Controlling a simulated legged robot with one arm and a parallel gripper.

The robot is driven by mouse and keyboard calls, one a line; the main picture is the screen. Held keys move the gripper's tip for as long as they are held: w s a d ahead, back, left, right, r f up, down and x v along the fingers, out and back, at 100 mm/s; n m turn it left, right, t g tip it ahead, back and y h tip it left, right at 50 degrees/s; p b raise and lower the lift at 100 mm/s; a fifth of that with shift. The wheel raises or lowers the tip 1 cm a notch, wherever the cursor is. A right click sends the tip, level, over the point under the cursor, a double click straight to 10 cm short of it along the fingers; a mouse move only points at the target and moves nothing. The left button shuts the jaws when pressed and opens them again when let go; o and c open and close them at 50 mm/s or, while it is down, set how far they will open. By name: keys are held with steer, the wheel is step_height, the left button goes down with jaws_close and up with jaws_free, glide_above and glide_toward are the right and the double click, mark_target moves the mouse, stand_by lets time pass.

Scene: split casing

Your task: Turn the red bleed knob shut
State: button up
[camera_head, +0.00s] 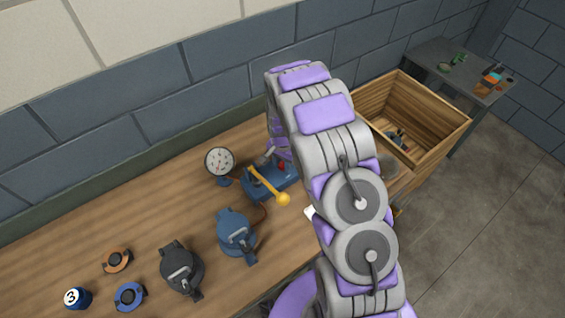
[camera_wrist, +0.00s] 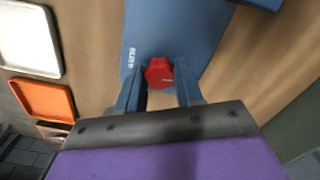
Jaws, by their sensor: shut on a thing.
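The red bleed knob (camera_wrist: 159,72) sits on a blue pump base in the wrist view, near the lettering on the base. My gripper (camera_wrist: 159,85) has one finger on each side of the knob and is shut on it. In the head view a small red part of the knob (camera_head: 282,167) shows on the blue pump (camera_head: 262,184), next to my arm. The pump has a yellow lever with a ball end (camera_head: 283,199). My arm hides the gripper in the head view.
A round gauge (camera_head: 219,161) stands left of the pump. A blue casing (camera_head: 236,236), a dark casing (camera_head: 181,270), two rings and a blue can (camera_head: 77,298) stand left on the bench. A wooden crate (camera_head: 445,128) is at right. White and orange trays (camera_wrist: 45,100) show in the wrist view.

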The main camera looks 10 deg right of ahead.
mark_target(281, 164)
steer(key=shift+w+m, duration=0.2)
steer(key=shift+m, duration=1.3)
steer(key=o, duration=1)
steer(key=shift+s+a, duration=0.1)
steer(key=shift+a, duration=0.05)
steer(key=shift+r, duration=0.25)
step_height(281, 164, up, 17)
steer(key=shift+a+f+p, duration=0.1)
steer(key=shift+p, duration=0.2)
